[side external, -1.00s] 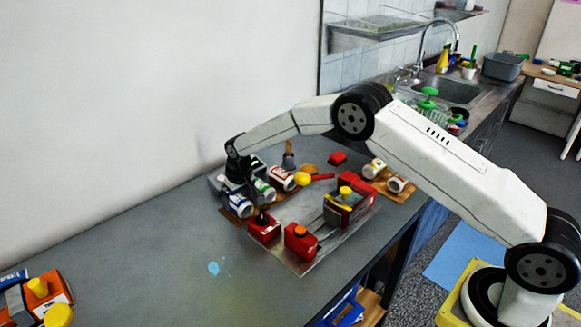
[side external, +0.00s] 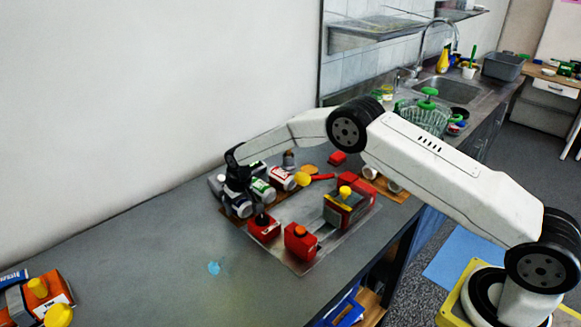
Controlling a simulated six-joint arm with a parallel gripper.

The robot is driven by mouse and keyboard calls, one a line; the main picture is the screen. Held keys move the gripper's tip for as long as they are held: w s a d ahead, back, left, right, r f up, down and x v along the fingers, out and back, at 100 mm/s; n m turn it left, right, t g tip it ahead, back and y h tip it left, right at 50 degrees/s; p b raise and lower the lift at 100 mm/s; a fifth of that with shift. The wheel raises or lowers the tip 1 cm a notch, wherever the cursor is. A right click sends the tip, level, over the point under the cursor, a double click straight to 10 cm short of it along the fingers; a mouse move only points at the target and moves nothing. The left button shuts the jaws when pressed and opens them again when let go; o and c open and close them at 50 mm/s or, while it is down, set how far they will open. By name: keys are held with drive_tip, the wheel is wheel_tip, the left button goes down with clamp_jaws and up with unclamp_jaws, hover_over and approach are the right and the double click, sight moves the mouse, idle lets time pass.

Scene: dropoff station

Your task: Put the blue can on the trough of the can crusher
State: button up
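The blue-and-white can (side external: 238,208) lies at the left end of a row on a brown board, beside the green can (side external: 262,190) and the red can (side external: 282,178). The can crusher (side external: 342,210), with red blocks and a yellow-and-grey middle part, stands on a shiny plate to the right. Its trough is not clearly visible. My gripper (side external: 243,197) points down at the blue can, close to or around it. The fingers are small and dark, so I cannot tell whether they touch or grip it.
Red blocks (side external: 300,242) with knobs stand at the plate's front, near the cans. More cans (side external: 384,179) lie on a board at right, partly behind my arm. A red piece (side external: 337,159) lies behind.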

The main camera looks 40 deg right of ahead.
drive_tip(key=shift+r, duration=0.1)
drive_tip(key=shift+r, duration=2.4)
wheel_tip(320, 180, up, 7)
drive_tip(key=shift+r, duration=0.15)
drive_tip(key=shift+s+d+r, duration=0.1)
drive_tip(key=shift+s+d, duration=0.05)
drive_tip(key=shift+s, duration=0.1)
drive_tip(key=s+d+m+g+h, duration=0.1)
drive_tip(key=s+d+m, duration=0.3)
drive_tip(key=s+m, duration=0.6)
drive_tip(key=s+d+m+g+h, duration=0.1)
drive_tip(key=s+d+m, duration=0.4)
drive_tip(key=s+m, duration=0.5)
drive_tip(key=shift+s+a+f+n, duration=0.1)
drive_tip(key=shift+s+f+n, duration=0.25)
drive_tip(key=shift+f, duration=0.5)
drive_tip(key=shift+s+a+f+n, duration=0.1)
drive_tip(key=shift+s+f+n, duration=0.15)
drive_tip(key=shift+f, duration=0.65)
drive_tip(key=shift+s+a+f+n, duration=0.1)
drive_tip(key=shift+s+f+n, duration=0.25)
drive_tip(key=shift+f, duration=0.5)
drive_tip(key=shift+w+f, duration=0.1)
drive_tip(key=shift+f, duration=0.1)
